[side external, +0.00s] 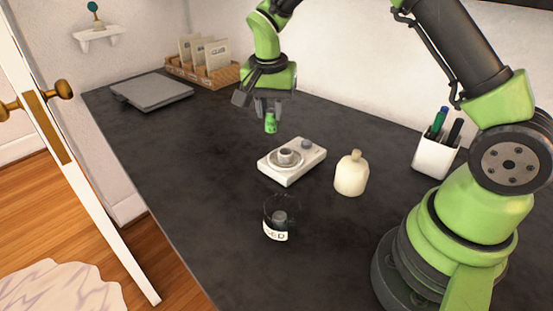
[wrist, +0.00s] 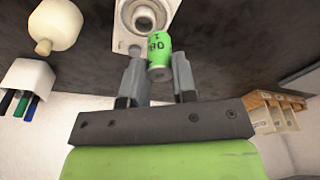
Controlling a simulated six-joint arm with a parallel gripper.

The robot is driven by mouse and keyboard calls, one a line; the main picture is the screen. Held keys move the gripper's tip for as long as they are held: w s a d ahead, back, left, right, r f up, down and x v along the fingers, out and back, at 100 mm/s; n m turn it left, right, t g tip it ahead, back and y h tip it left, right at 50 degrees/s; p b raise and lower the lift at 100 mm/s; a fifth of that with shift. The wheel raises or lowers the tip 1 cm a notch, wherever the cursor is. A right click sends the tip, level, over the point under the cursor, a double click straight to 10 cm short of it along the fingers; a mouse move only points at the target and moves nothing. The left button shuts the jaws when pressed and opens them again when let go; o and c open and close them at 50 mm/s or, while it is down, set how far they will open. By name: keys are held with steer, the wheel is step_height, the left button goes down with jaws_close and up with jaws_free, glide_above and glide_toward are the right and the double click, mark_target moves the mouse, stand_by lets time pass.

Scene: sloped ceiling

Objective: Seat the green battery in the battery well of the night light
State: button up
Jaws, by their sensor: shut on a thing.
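The green battery (side external: 270,123) is held upright between the fingers of my gripper (side external: 268,104). The wrist view shows the battery (wrist: 159,58) with dark lettering between the two fingers of my gripper (wrist: 158,76). The white night light (side external: 292,160) lies on the dark table, below and slightly right of the battery in the side view. Its round battery well (side external: 286,157) faces up and looks empty. In the wrist view the well (wrist: 143,20) shows just beyond the battery, which hangs above the table, apart from the night light.
A cream bottle (side external: 351,174) stands right of the night light. A dark, labelled cup (side external: 280,218) stands in front, holding a grey item. A white pen holder (side external: 435,153) is at right. A grey flat device (side external: 152,90) and card box (side external: 203,68) are at the back left.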

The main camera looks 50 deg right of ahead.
steer(key=shift+m, duration=0.8)
steer(key=d+f, duration=0.1)
steer(key=f, duration=0.2)
steer(key=s+d+f, duration=0.1)
steer(key=f, duration=0.2)
steer(key=d+f, duration=0.1)
steer(key=f, duration=0.2)
steer(key=shift+s+d, duration=0.15)
steer(key=shift+d, duration=0.05)
steer(key=shift+f, duration=0.15)
steer(key=o, duration=0.9)
steer(key=shift+o, duration=0.2)
step_height(320, 180, up, 12)
steer(key=a, duration=0.2)
steer(key=s+a+r+n+t+y, duration=0.25)
steer(key=s+a+r+n, duration=0.25)
steer(key=s+r, duration=0.6)
steer(key=s+a+r+n+t, duration=0.1)
steer(key=s+n+t, duration=0.1)
steer(key=s, duration=0.3)
steer(key=s+a+r+n+t+y, duration=0.1)
steer(key=s+a+n+t, duration=0.1)
steer(key=s, duration=0.3)
steer(key=shift+s+a+n, duration=0.25)
steer(key=shift+s+n, duration=0.15)
steer(key=shift+n, duration=0.2)
